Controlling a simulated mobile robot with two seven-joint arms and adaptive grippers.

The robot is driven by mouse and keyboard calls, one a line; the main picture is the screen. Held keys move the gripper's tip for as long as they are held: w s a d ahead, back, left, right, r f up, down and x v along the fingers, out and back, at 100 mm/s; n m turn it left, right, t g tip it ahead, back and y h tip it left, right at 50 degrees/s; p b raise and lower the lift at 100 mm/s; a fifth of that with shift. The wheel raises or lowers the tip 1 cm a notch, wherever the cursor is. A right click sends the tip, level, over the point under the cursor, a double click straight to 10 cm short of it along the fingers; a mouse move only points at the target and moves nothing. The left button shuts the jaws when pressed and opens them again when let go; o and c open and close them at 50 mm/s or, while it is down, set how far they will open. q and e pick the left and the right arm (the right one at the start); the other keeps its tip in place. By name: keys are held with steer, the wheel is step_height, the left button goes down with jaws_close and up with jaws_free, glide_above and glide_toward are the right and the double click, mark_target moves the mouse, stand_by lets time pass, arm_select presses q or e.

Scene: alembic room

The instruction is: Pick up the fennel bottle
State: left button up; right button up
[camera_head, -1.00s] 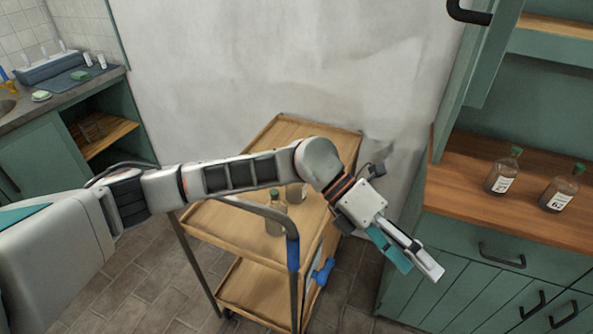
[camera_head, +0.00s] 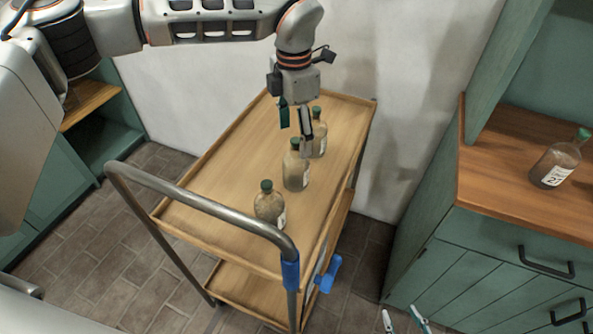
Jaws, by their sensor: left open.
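Three glass bottles with green caps stand upright in a row on the cart's top: a near bottle (camera_head: 268,208), a middle bottle (camera_head: 293,174) and a far bottle (camera_head: 320,140). Their labels are turned partly away and I cannot read them, so I cannot tell which is fennel. My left gripper (camera_head: 296,131) points down over the cart, open and empty, by the middle and far bottles. One finger overlaps the gap between those two; I cannot tell if it touches either. My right gripper (camera_head: 403,317) shows only its two fingertips at the bottom edge, spread apart.
The wooden cart (camera_head: 223,167) has a raised rim and a grey push handle (camera_head: 200,200) at its near side. A bottle labelled 27 (camera_head: 557,163) stands on the wooden counter (camera_head: 490,185) at right. The cart's left half is clear.

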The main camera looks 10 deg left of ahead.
mark_target(296, 157)
arm_select(q)
steer(key=shift+s+d+f, duration=0.1)
steer(key=shift+d+f, duration=0.05)
steer(key=shift+f, duration=3.7)
steer(key=c, duration=1.5)
